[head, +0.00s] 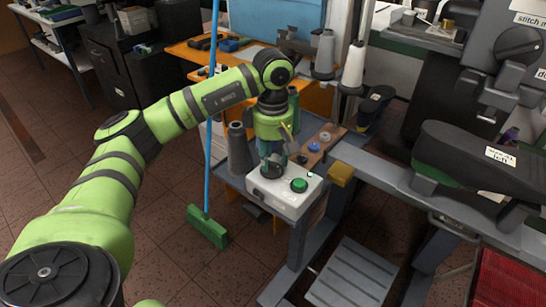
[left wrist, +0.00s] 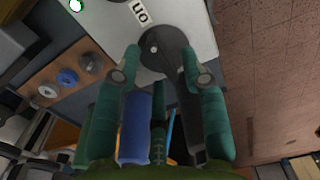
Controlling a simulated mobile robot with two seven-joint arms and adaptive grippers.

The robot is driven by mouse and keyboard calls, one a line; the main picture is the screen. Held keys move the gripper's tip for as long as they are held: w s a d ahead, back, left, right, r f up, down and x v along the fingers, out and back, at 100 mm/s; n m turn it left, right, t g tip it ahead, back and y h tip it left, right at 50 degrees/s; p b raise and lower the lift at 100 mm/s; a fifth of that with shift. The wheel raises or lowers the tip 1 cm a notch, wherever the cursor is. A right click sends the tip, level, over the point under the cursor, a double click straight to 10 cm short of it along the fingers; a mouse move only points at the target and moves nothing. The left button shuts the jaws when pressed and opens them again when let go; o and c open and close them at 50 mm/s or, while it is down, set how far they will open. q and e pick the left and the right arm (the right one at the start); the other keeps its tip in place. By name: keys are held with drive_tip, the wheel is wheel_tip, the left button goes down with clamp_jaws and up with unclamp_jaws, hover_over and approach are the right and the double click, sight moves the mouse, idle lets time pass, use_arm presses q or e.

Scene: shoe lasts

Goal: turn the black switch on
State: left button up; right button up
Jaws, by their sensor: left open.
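The black switch (head: 267,172) is a round dark knob on top of a white box (head: 289,206), beside a green button (head: 299,185). In the left wrist view the switch (left wrist: 168,42) has a small pale dot, and a label reading "on" (left wrist: 140,13) lies beside it on the white box. My left gripper (head: 272,162) points down over the switch with its teal fingers spread. In the left wrist view the open fingers (left wrist: 160,62) lie on either side of the knob; I cannot tell whether they touch it. My right gripper is not in view.
A wooden strip (head: 322,145) with several small knobs lies behind the box. A grey cone (head: 238,150) stands to its left, and a green broom (head: 207,228) with a blue handle leans farther left. A grey frame with a shoe last (head: 478,160) fills the right.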

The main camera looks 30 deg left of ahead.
use_arm(q)
wheel_tip(320, 180, up, 11)
drive_tip(key=shift+r, duration=0.15)
idle(0.7)
